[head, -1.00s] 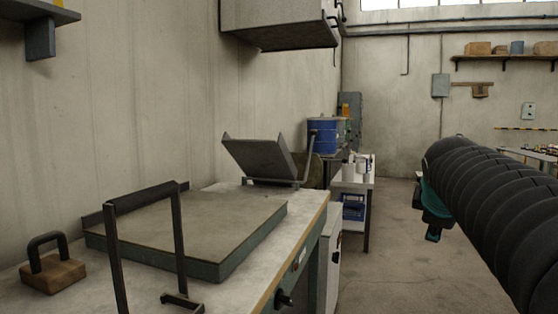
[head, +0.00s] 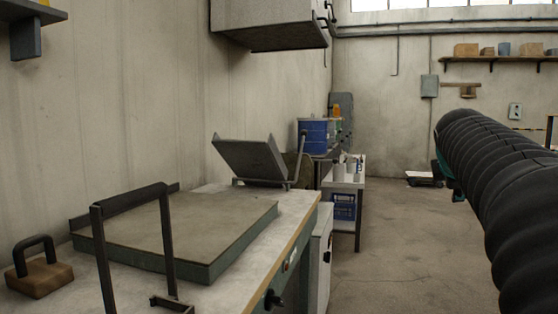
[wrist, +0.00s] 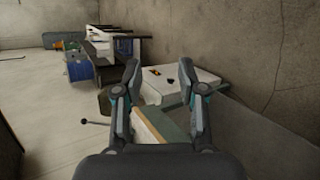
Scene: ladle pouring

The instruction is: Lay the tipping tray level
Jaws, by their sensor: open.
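The tipping tray (head: 250,157) is a grey plate at the far end of the workbench in the head view. It is tilted steeply, its left edge high and its lower edge near a bar frame. A thin upright lever (head: 298,160) stands at its right side. My gripper (wrist: 160,82) shows in the wrist view with its two fingers apart and nothing between them. It is well away from the tray; in the head view my arm reaches in from the right and hides the fingers. I cannot make out the tray surely in the wrist view.
The workbench (head: 310,205) carries a flat green-edged plate (head: 185,228), a black handle frame (head: 170,235) and a wooden block with handle (head: 40,280). A blue drum (head: 313,134) stands behind. A cabinet (head: 270,25) hangs above. The floor (head: 400,245) right of the bench is clear.

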